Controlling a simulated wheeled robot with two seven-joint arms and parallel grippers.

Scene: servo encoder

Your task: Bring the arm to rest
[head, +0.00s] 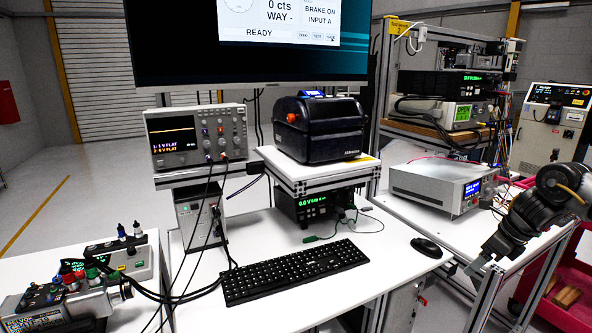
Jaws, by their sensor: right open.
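My right arm comes in from the right edge, and its gripper (480,266) points down and left, over the right edge of the white desk near the mouse (426,247). The gripper is open, and I see nothing held in it. My left gripper is not in view. The monitor (250,65) at the top shows "0 cts", "WAY -", "BRAKE ON INPUT A" and "READY"; its upper part is cut off.
A black keyboard (294,271) lies on the desk. An oscilloscope (196,137) and a black label printer (318,128) stand on raised shelves. Metal devices with cables (75,300) sit at lower left. A red bin (565,298) stands at right below the arm.

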